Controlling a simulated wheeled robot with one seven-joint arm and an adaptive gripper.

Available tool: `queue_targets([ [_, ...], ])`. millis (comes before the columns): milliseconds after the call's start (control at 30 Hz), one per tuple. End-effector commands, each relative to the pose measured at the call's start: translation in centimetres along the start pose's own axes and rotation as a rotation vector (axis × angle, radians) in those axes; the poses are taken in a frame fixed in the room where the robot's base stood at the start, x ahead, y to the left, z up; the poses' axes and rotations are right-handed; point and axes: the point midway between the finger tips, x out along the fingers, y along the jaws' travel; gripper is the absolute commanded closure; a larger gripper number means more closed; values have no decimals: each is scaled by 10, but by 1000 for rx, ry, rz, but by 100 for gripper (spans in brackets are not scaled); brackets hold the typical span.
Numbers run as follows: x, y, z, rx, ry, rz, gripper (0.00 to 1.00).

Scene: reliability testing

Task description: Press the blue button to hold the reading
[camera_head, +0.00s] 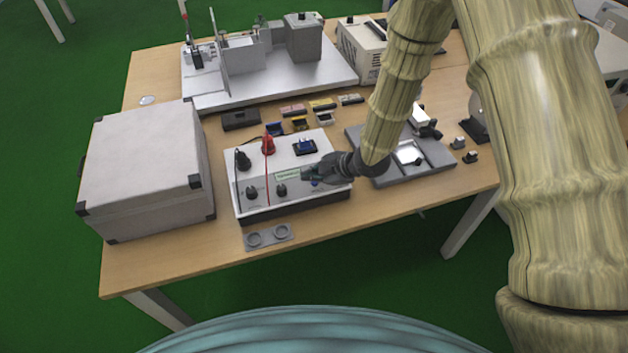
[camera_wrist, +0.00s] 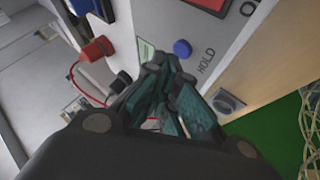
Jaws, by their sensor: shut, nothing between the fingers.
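I cannot tell the depth of that gap. My gripper (camera_head: 308,174) is shut and empty, over the front right part of the device; the closed fingers fill the middle of the wrist view (camera_wrist: 163,70). In the head view a small blue spot (camera_head: 316,183) shows just below the fingers. The green display (camera_head: 288,175) is partly covered by them.
A red plug (camera_head: 268,146) and a black plug (camera_head: 242,161) stand on the device, with a red wire. Dark knobs (camera_head: 281,190) line its front. A grey case (camera_head: 145,165) stands left, a grey tray (camera_head: 440,157) right. A two-ring plate (camera_head: 268,236) lies in front.

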Motion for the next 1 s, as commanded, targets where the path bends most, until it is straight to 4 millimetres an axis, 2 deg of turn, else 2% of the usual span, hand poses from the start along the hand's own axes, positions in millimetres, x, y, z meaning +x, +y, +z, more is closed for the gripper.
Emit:
queue_targets([
  [567, -7, 5, -5, 0, 0, 0, 100],
  [1000, -30, 22, -22, -1, 0, 0, 100],
])
